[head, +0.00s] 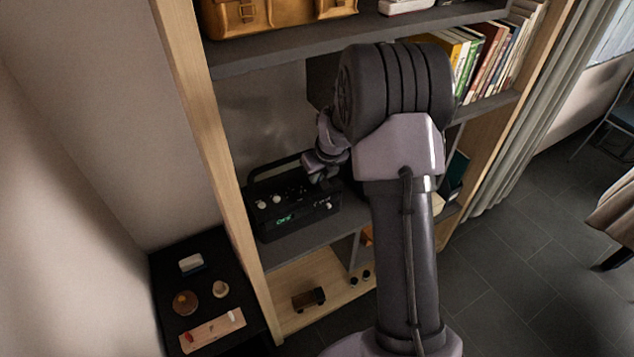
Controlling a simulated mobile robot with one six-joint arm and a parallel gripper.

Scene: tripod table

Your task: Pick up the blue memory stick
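I cannot make out a blue memory stick for certain in the head view. My gripper (322,165) is at the end of my arm, in front of the shelf unit and just above a black radio (290,205). It is small and partly hidden by my arm, so its finger opening does not show clearly. A low black table (164,292) stands at the lower left, well apart from my gripper. Small items lie on it, among them a white block with a dark lower edge (191,263).
The shelf unit (190,110) holds books (487,55), a brown bag (270,14) and a small dark toy truck (309,299). Open floor (525,265) lies right.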

